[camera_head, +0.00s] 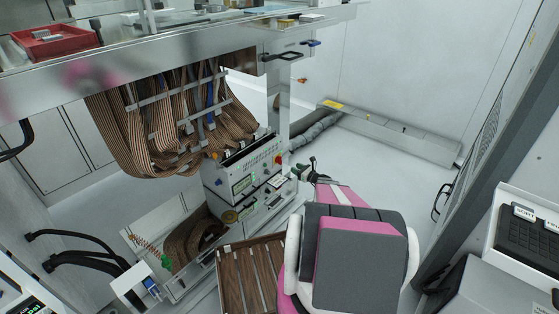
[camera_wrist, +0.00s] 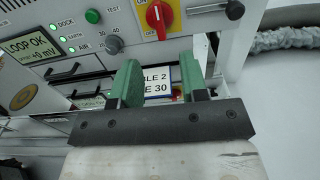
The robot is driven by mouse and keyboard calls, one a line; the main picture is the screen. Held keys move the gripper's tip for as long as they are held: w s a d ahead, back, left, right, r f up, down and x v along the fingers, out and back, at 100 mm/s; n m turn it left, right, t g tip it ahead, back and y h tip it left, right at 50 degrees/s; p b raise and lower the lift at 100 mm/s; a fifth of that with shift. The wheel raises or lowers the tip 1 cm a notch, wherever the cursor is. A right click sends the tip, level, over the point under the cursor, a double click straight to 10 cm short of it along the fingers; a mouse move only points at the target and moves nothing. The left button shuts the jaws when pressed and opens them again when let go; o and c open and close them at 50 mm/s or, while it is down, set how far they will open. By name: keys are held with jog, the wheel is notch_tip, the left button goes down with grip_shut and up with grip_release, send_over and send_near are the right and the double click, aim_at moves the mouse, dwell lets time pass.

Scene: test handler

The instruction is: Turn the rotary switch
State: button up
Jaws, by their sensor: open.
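A red rotary switch (camera_wrist: 160,15) sits on a yellow plate marked "ON" at the top of the wrist view. Its handle stands roughly upright in the picture. In the head view the switch (camera_head: 278,159) is a small red spot on the right end of the grey panel box. My gripper (camera_wrist: 164,68) has green fingers spread apart with nothing between them. It is below the switch in the wrist view and apart from it. In the head view my gripper (camera_head: 304,168) is just right of the panel box.
A green TEST button (camera_wrist: 92,16), a small grey knob (camera_wrist: 114,44) and black drawer handles (camera_wrist: 62,72) are left of the switch. Brown ribbon cables (camera_head: 170,125) hang above left of the box. A grey hose (camera_head: 318,130) runs behind; floor at right is clear.

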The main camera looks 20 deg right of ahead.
aim_at(279, 160)
jog(key=x, duration=1)
jog(key=shift+w+a, duration=0.15)
jog(key=shift+r, duration=0.15)
jog(key=shift+c, duration=0.3)
grip_shut()
